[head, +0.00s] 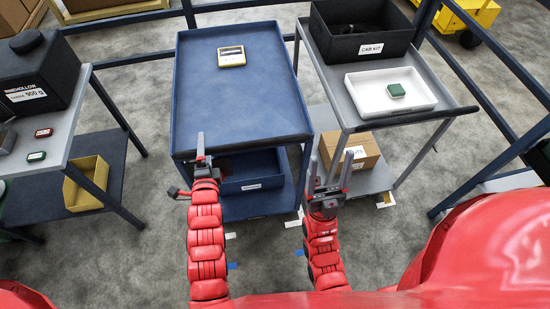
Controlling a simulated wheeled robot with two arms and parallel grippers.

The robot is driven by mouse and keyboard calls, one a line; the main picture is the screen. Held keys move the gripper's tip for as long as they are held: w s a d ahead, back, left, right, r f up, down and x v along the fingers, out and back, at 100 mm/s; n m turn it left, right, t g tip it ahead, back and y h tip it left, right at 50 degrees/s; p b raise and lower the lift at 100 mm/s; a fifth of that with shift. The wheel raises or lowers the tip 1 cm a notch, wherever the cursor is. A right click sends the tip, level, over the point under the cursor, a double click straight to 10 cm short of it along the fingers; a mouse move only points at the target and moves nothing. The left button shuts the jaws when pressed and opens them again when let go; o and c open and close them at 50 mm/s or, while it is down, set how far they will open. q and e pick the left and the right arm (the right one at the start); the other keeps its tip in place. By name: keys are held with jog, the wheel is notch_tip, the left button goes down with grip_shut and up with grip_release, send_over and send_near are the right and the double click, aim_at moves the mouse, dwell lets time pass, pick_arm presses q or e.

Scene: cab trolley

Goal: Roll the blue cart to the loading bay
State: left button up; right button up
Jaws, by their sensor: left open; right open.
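The blue cart (240,95) stands in front of me in the head view, with a flat top and a lower shelf. A small yellow-framed item (231,56) lies on its top near the far end. A dark blue bin (252,174) with a label sits on its lower shelf. My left gripper (200,150) is open at the near left edge of the cart top; I cannot tell whether it touches it. My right gripper (328,175) is open and empty, just right of the cart's near right corner, in front of the grey cart. No loading bay can be made out for certain.
A grey cart (440,115) stands close on the right, with a black CAB KIT box (362,45), a white tray (362,100) and a cardboard box (362,155). A grey table (70,140) stands left. Blue rails (510,60) run behind and right. Floor between table and blue cart is clear.

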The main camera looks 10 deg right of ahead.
jog(key=o, duration=0.3)
jog(key=w+d+f+m+g+h, duration=0.3)
jog(key=w+m+g+h, duration=0.4)
jog(key=m+g+h, duration=0.2)
jog(key=shift+w+f+m, duration=0.2)
jog(key=shift+m, duration=0.5)
jog(key=m+g+y, duration=0.4)
jog(key=g+y, duration=0.4)
jog(key=y, duration=0.5)
send_near(280, 141)
jog(key=w+f, duration=0.1)
jog(key=w, duration=0.4)
jog(key=w+f, duration=0.1)
jog(key=w, duration=0.1)
jog(key=w+f, duration=0.1)
jog(key=w, duration=0.2)
jog(key=shift+w+d, duration=0.15)
jog(key=shift+w, duration=0.2)
pick_arm(q)
grip_shut()
